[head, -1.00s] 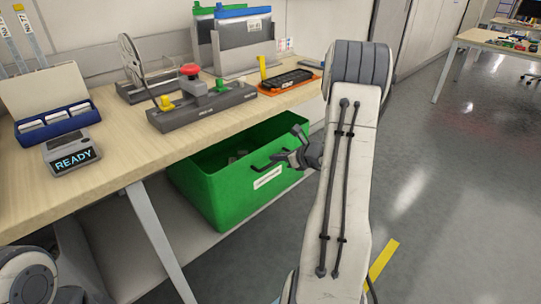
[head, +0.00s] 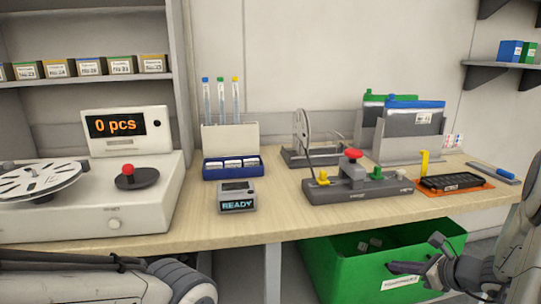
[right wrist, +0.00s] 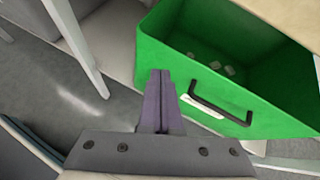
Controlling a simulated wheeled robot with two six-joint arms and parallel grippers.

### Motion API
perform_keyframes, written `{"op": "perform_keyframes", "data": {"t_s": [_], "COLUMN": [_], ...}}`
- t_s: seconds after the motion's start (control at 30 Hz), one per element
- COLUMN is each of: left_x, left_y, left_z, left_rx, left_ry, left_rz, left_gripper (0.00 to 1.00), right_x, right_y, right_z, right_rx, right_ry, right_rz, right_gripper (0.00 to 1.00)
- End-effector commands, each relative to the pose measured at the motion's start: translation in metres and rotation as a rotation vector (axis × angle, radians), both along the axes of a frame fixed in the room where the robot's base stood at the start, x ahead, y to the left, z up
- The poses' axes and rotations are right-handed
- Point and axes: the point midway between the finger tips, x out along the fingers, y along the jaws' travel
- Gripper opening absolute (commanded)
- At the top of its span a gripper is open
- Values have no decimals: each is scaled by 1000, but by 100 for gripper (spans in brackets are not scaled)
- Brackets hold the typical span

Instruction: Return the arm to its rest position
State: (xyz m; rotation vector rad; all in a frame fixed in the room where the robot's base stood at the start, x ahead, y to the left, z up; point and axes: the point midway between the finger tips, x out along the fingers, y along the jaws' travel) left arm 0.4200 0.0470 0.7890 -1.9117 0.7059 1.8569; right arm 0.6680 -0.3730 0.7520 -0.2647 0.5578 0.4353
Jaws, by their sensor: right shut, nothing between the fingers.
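My right gripper (head: 432,266) is at the lower right of the head view, by the front of the green bin (head: 335,274) below the table. In the right wrist view its two fingers (right wrist: 160,78) are together with nothing between them. They appear beside the bin's black handle (right wrist: 215,104), apart from it in that view. The gap to the bin wall is hard to judge. My left arm (head: 95,280) lies along the bottom left of the head view; its gripper is not in the picture.
The wooden table (head: 285,222) carries a READY device (head: 237,198), a grey fixture with a red knob (head: 355,190), an orange tray (head: 455,187) and a counter with a disc (head: 130,195). The bin holds a few small pieces.

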Motion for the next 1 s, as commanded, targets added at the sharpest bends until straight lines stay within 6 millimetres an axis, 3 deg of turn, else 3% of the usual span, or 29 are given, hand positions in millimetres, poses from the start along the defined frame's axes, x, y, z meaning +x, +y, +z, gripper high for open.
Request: {"op": "perform_keyframes", "data": {"t_s": [0.03,0.17,0.2,0.3,0.4,0.53,0.7,1.0], "left_x": [0,0,0,0,0,0,0,0], "left_y": [0,0,0,0,0,0,0,0], "left_z": [0,0,0,0,0,0,0,0], "left_rx": [0,0,0,0,0,0,0,0], "left_ry": [0,0,0,0,0,0,0,0], "left_rz": [0,0,0,0,0,0,0,0], "left_gripper": [83,83,83,83,83,83,83,83], "right_x": [5,-9,-19,-55,-98,-155,-205,-244], "right_y": [44,144,173,237,282,317,328,327], "right_z": [7,17,20,25,27,29,31,35], "right_rx": [-56,-213,-267,-410,-557,-758,-984,-1283], "right_ry": [1,-8,-19,-60,-124,-244,-418,-704], "right_rz": [159,569,707,1056,1397,1823,2248,2694], "right_gripper": [0,0,0,0,0,0,0,0]}}
